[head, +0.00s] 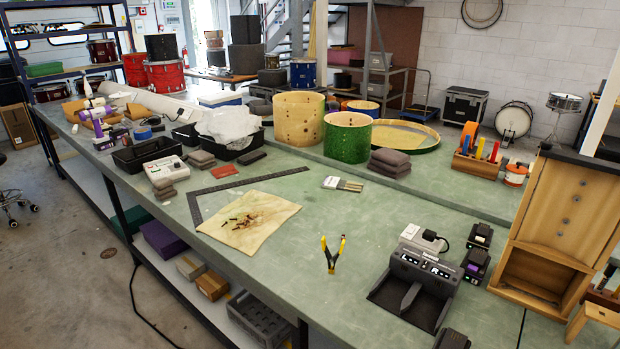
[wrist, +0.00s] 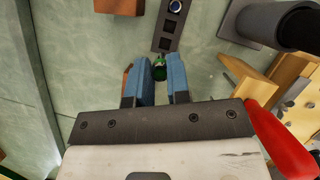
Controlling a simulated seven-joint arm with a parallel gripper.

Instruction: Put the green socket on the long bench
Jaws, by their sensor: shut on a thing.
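The green socket (wrist: 160,69) is small and dark green. It sits between the tips of the blue fingers of my gripper (wrist: 159,66) in the wrist view, and the gripper is shut on it. Just beyond it is a dark strip with square recesses (wrist: 168,35), one holding a blue-ringed piece. I cannot tell whether the socket touches the strip. The green top of the long bench (head: 300,225) runs across the head view, and a green surface (wrist: 85,55) lies below my gripper. I cannot make out my gripper or the socket in the head view.
In the wrist view, wooden pieces (wrist: 286,92), a red object (wrist: 285,132) and a dark cylinder (wrist: 288,28) are on the right.

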